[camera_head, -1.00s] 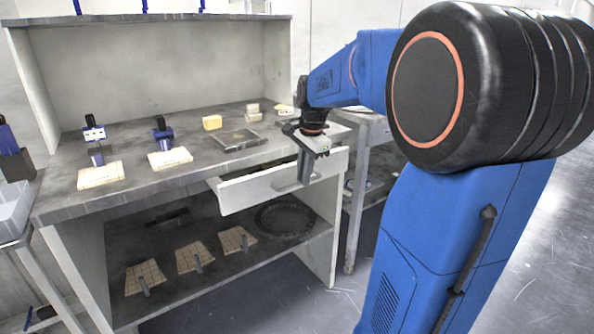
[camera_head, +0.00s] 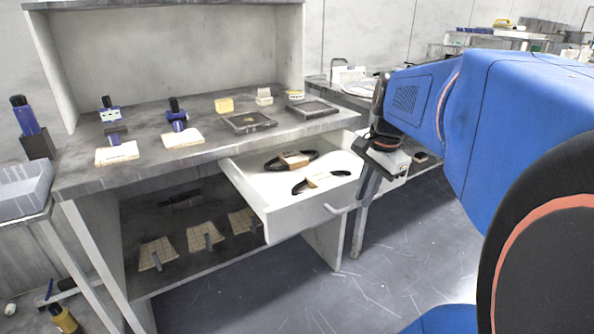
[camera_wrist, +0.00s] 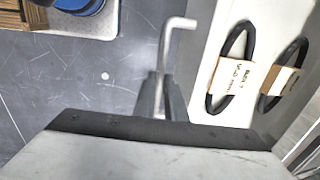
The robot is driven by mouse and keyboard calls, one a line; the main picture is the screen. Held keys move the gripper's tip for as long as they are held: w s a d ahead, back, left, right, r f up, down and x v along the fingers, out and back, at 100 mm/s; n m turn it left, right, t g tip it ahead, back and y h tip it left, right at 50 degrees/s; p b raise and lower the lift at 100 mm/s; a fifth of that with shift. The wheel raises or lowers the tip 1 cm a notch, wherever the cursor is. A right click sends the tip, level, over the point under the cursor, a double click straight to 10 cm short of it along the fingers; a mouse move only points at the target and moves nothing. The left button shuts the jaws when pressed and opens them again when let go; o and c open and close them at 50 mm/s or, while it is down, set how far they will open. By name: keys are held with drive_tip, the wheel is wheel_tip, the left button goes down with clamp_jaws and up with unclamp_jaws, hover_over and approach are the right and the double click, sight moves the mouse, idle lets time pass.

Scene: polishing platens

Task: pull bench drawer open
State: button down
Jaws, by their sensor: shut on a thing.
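The white bench drawer (camera_head: 290,226) stands well out from under the bench top (camera_head: 210,150). Its inside shows, with two black belts in cardboard sleeves, one farther back (camera_head: 292,160) and one nearer the front (camera_head: 322,181). My gripper (camera_head: 361,203) is at the right part of the drawer front, shut on the drawer's bar handle (camera_head: 334,209). In the wrist view the bent grey handle (camera_wrist: 168,45) runs down between the fingertips (camera_wrist: 160,98). The drawer (camera_wrist: 204,50) and both belts lie to the right there. The fingers hide part of the handle.
On the bench top stand blue-handled tools (camera_head: 177,115), pale pads (camera_head: 183,137), a yellow block (camera_head: 224,105) and dark plates (camera_head: 248,122). A lower shelf (camera_head: 185,260) holds several tiled pads. Open grey floor (camera_head: 310,295) lies in front of the bench.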

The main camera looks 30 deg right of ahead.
drive_tip(key=shift+s, duration=0.8)
drive_tip(key=c, duration=1.8)
unclamp_jaws()
drive_tip(key=shift+r, duration=0.1)
drive_tip(key=s+r, duration=0.1)
drive_tip(key=r, duration=0.4)
drive_tip(key=s+r, duration=0.1)
drive_tip(key=r, duration=0.5)
drive_tip(key=s+r, duration=0.1)
drive_tip(key=r, duration=0.5)
drive_tip(key=shift+s, duration=0.15)
drive_tip(key=shift+f, duration=0.1)
